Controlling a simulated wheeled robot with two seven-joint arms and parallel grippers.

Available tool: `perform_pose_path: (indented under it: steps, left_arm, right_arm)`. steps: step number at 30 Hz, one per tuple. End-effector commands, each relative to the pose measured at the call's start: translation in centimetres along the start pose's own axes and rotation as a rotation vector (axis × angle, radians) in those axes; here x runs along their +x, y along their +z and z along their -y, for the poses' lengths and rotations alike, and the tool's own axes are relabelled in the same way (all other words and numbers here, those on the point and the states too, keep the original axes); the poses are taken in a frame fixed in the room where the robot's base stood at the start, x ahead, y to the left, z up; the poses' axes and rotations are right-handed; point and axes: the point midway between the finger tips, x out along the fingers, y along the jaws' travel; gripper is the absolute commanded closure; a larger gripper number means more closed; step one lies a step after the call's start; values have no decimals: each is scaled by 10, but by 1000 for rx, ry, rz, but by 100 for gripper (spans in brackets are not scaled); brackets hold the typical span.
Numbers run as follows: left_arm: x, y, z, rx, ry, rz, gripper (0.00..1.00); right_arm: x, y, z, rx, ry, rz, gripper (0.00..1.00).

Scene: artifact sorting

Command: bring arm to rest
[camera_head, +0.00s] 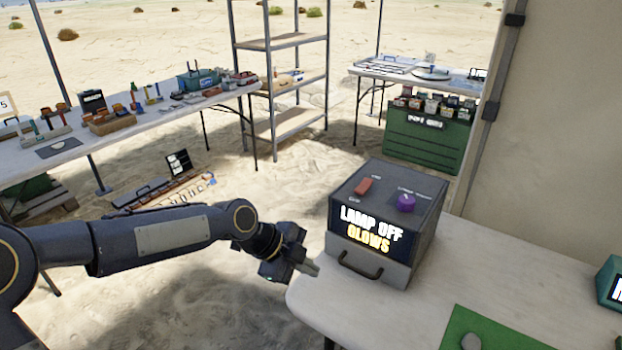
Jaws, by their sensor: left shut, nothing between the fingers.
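My left arm comes in from the left, and its gripper (312,269) is shut and empty. It is at the near left corner of the white table (350,312), just left of the grey box and apart from its handle as far as I can tell. The grey box (382,220) stands on that table. Its front shows the words "LAMP OFF" and "GLOWS" above a dark handle (358,265). A red switch (364,186) and a purple knob (406,202) are on its top. My right gripper is not in view.
A green mat (490,335) with a grey stone (470,341) lies at the near edge. A teal object (610,283) is at the right edge. A long table (75,160) with tools, a metal shelf (281,44) and a green crate (428,140) stand behind. Sand lies between them.

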Motion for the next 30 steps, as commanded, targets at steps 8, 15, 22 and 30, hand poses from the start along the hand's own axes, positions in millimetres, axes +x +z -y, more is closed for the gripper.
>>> perform_pose_path:
  steps: [8,15,22,30]
  left_arm:
    - [-84,5,-34,-343,-22,183,100]
    - [-197,5,-111,-1027,-203,341,100]
    - [-255,-16,-186,-1667,-420,258,100]
    - [-263,-31,-222,-2015,-505,115,100]
  right_arm:
    - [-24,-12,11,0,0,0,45]
    - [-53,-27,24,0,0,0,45]
    - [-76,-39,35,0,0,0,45]
    - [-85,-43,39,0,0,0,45]
